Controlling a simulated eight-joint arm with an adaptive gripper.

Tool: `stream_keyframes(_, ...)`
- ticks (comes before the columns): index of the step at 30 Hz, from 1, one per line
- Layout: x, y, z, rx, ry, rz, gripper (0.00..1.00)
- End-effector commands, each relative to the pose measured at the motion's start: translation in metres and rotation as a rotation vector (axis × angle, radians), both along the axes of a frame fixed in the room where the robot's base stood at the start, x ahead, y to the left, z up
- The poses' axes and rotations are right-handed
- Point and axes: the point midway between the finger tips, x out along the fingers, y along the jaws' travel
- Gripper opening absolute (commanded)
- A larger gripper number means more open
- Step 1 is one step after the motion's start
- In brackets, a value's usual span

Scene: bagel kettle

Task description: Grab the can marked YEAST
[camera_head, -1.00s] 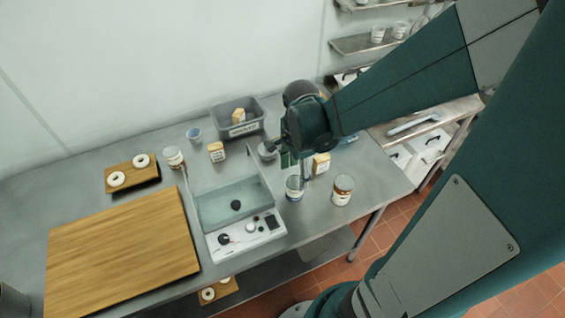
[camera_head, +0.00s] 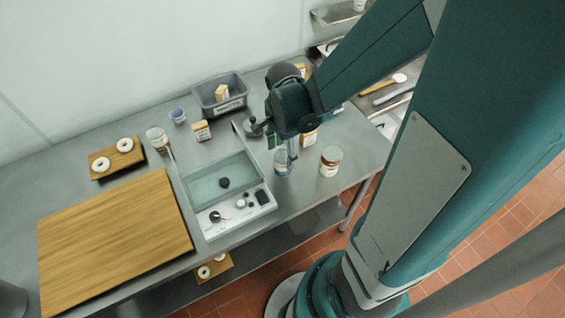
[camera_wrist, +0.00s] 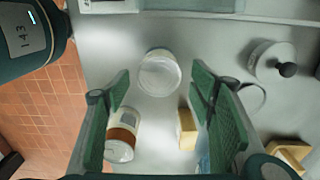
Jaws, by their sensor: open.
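No YEAST lettering is legible in either view. A pale can with a blue-edged label (camera_head: 282,163) stands upright near the table's right front, partly hidden by my gripper (camera_head: 284,147). In the wrist view its pale round top (camera_wrist: 159,74) lies between and beyond the fingertips of my open gripper (camera_wrist: 161,84). I see no contact. A brown-and-white can (camera_head: 330,161) stands to its right; it also shows by the left finger in the wrist view (camera_wrist: 122,136). Another white-and-reddish can (camera_head: 157,139) stands farther left.
A yellow-brown box (camera_head: 309,138) stands close behind the gripper. A knobbed lid (camera_wrist: 278,62) lies to the right in the wrist view. A sink unit (camera_head: 222,181), grey bin (camera_head: 202,97) and wooden board (camera_head: 110,240) take up the left and middle. The right front edge is near.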

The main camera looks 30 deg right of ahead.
Motion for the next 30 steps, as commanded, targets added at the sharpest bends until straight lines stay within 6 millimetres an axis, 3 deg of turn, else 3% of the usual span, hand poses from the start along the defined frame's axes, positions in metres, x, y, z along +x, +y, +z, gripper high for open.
stream_keyframes(13,-0.001,0.0,-0.035,0.0,0.0,0.0,0.54)
stream_keyframes(30,-0.001,0.0,-0.038,0.0,0.0,0.0,0.54)
